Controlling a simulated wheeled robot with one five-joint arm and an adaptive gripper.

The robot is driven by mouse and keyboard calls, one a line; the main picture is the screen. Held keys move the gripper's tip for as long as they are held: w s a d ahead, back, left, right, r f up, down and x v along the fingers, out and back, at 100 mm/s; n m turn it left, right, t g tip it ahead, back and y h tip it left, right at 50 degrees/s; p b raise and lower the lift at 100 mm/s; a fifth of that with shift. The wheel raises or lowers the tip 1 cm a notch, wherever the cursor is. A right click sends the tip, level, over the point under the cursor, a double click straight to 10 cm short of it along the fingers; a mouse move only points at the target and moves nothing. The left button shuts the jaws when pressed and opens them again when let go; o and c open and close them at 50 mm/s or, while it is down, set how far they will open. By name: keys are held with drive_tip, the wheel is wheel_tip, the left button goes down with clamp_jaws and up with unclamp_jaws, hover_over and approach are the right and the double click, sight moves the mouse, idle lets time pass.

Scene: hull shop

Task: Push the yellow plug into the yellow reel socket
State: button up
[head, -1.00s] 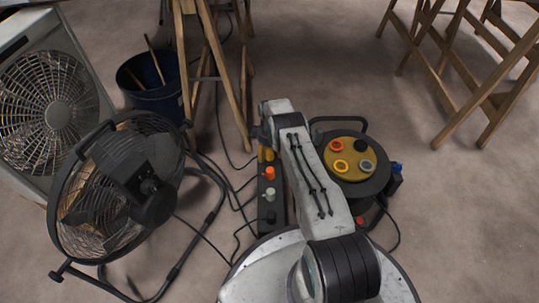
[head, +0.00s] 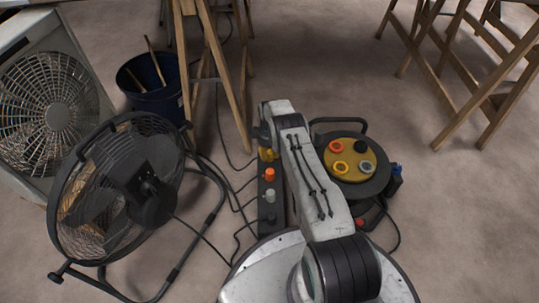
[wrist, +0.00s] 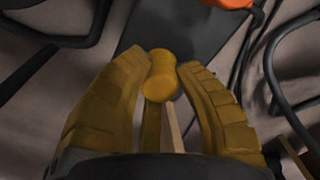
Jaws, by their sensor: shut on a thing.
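My gripper (wrist: 164,66) has its yellow fingers shut on the yellow plug (wrist: 160,78), which stands between the fingertips in the wrist view. In the head view my gripper (head: 265,155) is mostly hidden behind my arm, at the far end of a dark strip (head: 270,224). Whether the plug is still seated in the strip I cannot tell. The reel (head: 372,187) stands right of my arm. Its yellow-brown face carries orange, black, grey and yellow rings; the yellow reel socket (head: 340,167) is the near left one and looks empty.
An orange plug (head: 269,174), a grey plug (head: 270,195) and a black plug stand along the strip. Cables run left of it. A black fan (head: 125,190), a box fan (head: 50,105), a blue bucket (head: 155,95) and wooden trestles (head: 490,85) stand around. Floor at right is clear.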

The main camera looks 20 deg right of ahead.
sight(269, 152)
drive_tip(key=shift+r+p, duration=0.35)
drive_tip(key=shift+r, duration=0.1)
wheel_tip(269, 152, up, 4)
drive_tip(key=shift+f+p, duration=0.2)
drive_tip(key=shift+p, duration=0.85)
drive_tip(key=shift+s+d+r+p, duration=0.15)
drive_tip(key=shift+d+r, duration=0.95)
drive_tip(key=shift+d, duration=0.85)
drive_tip(key=shift+s+d+r+p, duration=0.15)
drive_tip(key=shift+d+r, duration=0.9)
drive_tip(key=shift+d, duration=0.9)
drive_tip(key=shift+s+d+r, duration=0.15)
drive_tip(key=shift+d+r, duration=0.95)
drive_tip(key=shift+d, duration=0.85)
